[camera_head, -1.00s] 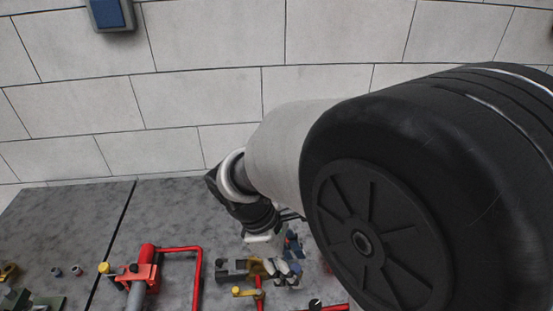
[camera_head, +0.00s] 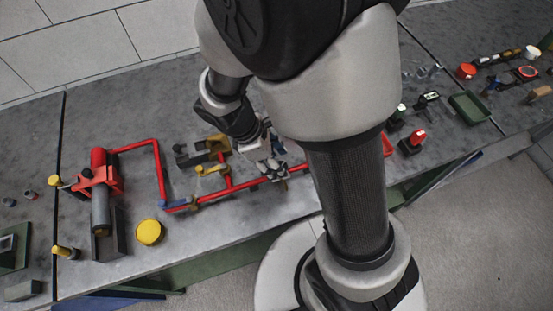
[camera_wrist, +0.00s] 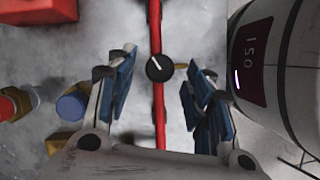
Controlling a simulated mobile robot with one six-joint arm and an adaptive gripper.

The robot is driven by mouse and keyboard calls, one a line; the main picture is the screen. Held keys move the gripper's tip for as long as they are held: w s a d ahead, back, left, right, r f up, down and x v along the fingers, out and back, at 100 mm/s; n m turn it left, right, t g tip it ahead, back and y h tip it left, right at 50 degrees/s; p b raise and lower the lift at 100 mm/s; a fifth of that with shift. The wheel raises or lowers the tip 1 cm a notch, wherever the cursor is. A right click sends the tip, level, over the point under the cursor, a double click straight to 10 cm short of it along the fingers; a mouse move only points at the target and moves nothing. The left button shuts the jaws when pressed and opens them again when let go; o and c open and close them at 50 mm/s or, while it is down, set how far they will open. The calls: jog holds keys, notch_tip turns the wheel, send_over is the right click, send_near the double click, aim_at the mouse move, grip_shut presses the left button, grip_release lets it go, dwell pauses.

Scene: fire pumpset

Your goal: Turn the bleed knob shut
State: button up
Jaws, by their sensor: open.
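The bleed knob is a small round black knob (camera_wrist: 160,68) with a white pointer line, set on a red pipe in the wrist view. Its pointer slants toward the upper left. My gripper (camera_wrist: 157,88) is open, with one blue-padded finger on each side of the knob and clear gaps to it. In the picture the knob lies near the level of the fingertips; whether it is between them in depth I cannot tell. In the head view my gripper (camera_head: 271,167) is over the red pipework (camera_head: 230,187), and I cannot make out the knob.
A yellow-handled valve (camera_head: 211,169) stands left of my gripper in the head view. A red-topped switch box (camera_head: 413,141) and green tray (camera_head: 470,107) stand to the right on the grey bench.

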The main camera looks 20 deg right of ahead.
jog(key=shift+d+f, duration=0.25)
jog(key=shift+f, duration=0.25)
jog(key=c, duration=1.1)
